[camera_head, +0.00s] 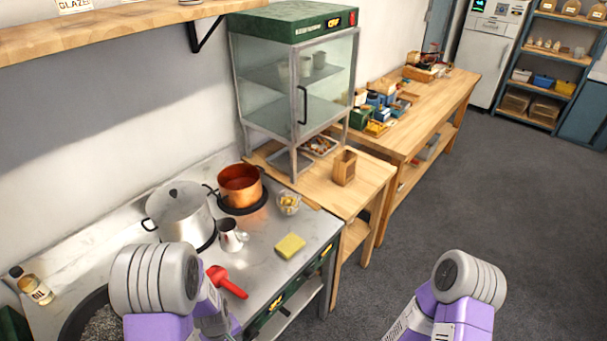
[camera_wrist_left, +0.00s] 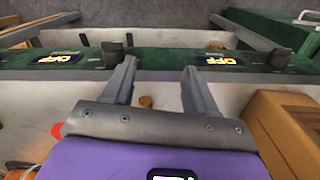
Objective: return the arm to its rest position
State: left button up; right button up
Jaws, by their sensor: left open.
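My left arm (camera_head: 155,285) comes in at the lower left of the head view, over the front of the steel stove counter (camera_head: 262,258). My left gripper (camera_wrist_left: 156,82) shows in the left wrist view with its two grey fingers apart. Nothing is between the fingers. A small brown piece (camera_wrist_left: 146,101), perhaps a chestnut, lies on the pale surface beyond and below them. My right arm (camera_head: 455,295) is at the lower right of the head view, over the dark floor. Its gripper is not in view.
A steel pot (camera_head: 180,213), copper pot (camera_head: 240,184), metal jug (camera_head: 231,236), glass bowl (camera_head: 289,203) and yellow sponge (camera_head: 290,245) stand behind. A glass warming cabinet (camera_head: 303,85) is farther back. The right-hand floor is clear.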

pick_arm(q)
jog(key=s+d+f+m+h+b, duration=0.2)
jog(key=s+d+f, duration=0.2)
jog(key=f, duration=0.3)
jog(key=s+d+f+m+h+b, duration=0.2)
jog(key=s+d+f+m+b, duration=0.1)
jog(key=s+d+f, duration=0.2)
notch_tip(320, 180, down, 2)
jog(key=shift+d+t, duration=0.4)
jog(key=shift+d, duration=0.55)
